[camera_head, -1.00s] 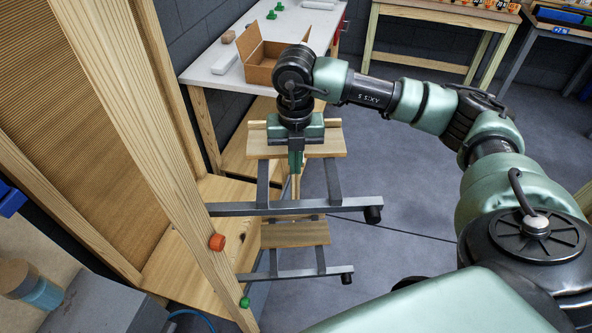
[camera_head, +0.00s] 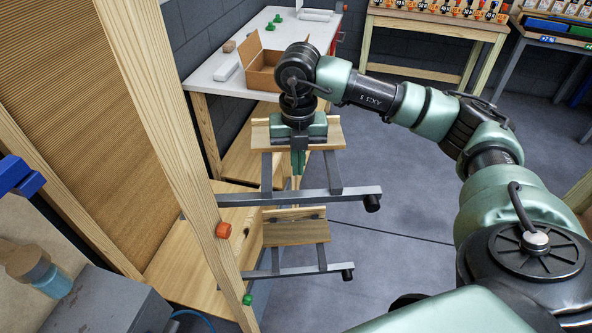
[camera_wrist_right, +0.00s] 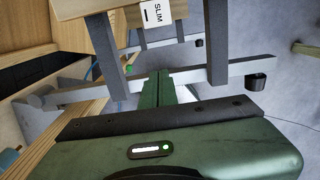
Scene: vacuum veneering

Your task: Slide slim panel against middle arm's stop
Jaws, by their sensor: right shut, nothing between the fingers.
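The slim panel (camera_head: 266,144), a light wooden board, lies across the two grey prongs of the upper of two rack arms in the head view. Its "SLIM" label shows in the right wrist view (camera_wrist_right: 155,14). A raised wooden strip (camera_head: 259,128) stands along its far side; my gripper hides the middle, so I cannot tell whether they touch. My right gripper (camera_head: 298,170) points down at the panel's near edge. Its fingers (camera_wrist_right: 160,84) are shut and empty. The arm's grey crossbar (camera_head: 300,197) runs nearer me. My left gripper is not in view.
A lower arm holds another board (camera_head: 297,232). A wooden post (camera_head: 180,150) with an orange knob (camera_head: 223,230) and a green knob (camera_head: 247,299) stands at left. A white table (camera_head: 206,77) bears an open cardboard box (camera_head: 262,70).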

